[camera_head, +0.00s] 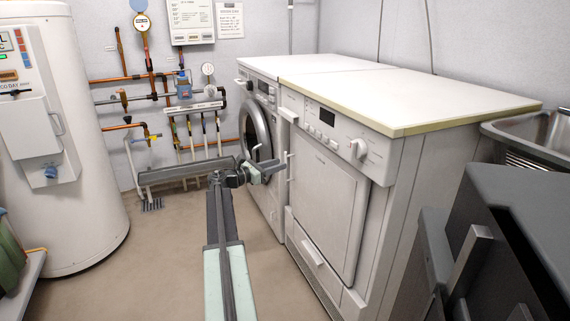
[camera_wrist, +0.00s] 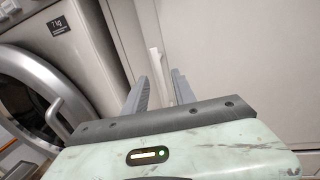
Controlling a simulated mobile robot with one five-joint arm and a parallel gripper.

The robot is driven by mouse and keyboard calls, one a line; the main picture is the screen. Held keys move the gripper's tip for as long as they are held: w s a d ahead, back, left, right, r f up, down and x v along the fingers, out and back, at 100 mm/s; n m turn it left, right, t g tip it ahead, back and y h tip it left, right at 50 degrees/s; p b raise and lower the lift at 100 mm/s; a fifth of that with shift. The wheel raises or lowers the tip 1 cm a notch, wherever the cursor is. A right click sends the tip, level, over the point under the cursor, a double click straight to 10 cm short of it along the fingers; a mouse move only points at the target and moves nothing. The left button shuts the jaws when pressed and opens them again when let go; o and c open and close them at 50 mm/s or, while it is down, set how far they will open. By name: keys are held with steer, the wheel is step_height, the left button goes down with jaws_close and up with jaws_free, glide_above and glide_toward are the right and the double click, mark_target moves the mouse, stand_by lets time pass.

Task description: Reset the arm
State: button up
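My arm extends forward from the bottom middle of the head view, between the water heater and the machines. My gripper (camera_head: 272,168) is at its far end, in front of the machines and pointing right. In the wrist view, the two grey fingers of my gripper (camera_wrist: 160,78) stand apart. A white vertical handle (camera_wrist: 156,63) shows beyond the gap. I see nothing held, and I cannot tell how near the handle is to the fingertips.
A front-loading washer (camera_head: 257,105) and a white dryer (camera_head: 325,185) stand on the right under a white worktop (camera_head: 400,88). A metal basin (camera_head: 530,128) is at far right. A white water heater (camera_head: 85,170) stands left. Pipes line the back wall. Floor (camera_head: 165,265) left of my arm is clear.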

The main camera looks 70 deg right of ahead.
steer(key=v, duration=0.3)
